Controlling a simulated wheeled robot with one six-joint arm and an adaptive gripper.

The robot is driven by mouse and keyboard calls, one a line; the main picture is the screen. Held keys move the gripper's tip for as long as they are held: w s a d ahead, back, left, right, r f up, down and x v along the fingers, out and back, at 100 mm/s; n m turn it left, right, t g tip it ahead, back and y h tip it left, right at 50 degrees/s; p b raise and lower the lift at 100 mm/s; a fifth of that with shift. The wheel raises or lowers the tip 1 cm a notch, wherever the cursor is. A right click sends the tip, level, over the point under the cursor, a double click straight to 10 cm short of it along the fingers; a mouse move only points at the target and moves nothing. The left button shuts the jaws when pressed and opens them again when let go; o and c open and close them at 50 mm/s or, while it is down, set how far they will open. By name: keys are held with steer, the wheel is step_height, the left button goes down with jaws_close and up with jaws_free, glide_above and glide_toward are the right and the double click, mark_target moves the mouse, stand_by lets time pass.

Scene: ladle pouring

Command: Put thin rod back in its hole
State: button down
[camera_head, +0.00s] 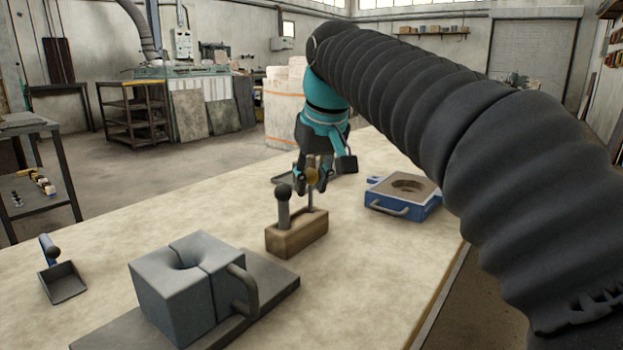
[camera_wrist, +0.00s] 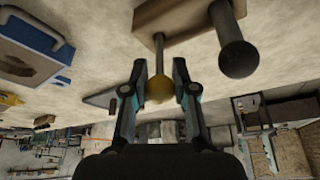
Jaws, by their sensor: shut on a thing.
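The thin rod (camera_wrist: 173,50) has a yellow ball knob (camera_wrist: 158,89), which also shows in the head view (camera_head: 312,174). The rod stands about upright at the wooden block (camera_head: 297,235), and its lower end meets the block's top. I cannot tell how deep it sits in its hole. My gripper (camera_head: 313,186) is above the block with its fingers on either side of the knob, shut on the rod's knob end. A thicker dark rod with a round black head (camera_head: 283,192) stands in the same block, beside the thin rod, and shows large in the wrist view (camera_wrist: 238,58).
A grey split mould (camera_head: 185,295) with a handle stands on a dark plate in front. A blue box (camera_head: 403,205) with a round opening in its sandy top is right of the block. A small scoop (camera_head: 65,285) lies at left. The table between them is clear.

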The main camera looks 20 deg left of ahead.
steer(key=shift+f, duration=0.1)
steer(key=c, duration=0.8)
jaws_free()
steer(key=shift+c, duration=0.2)
steer(key=shift+o, duration=0.3)
steer(key=o, duration=0.5)
step_height(320, 180, up, 4)
steer(key=p, duration=0.3)
steer(key=shift+f+p, duration=0.25)
steer(key=shift+p, duration=0.05)
steer(key=shift+r+p, duration=0.6)
steer(key=shift+r, duration=0.7)
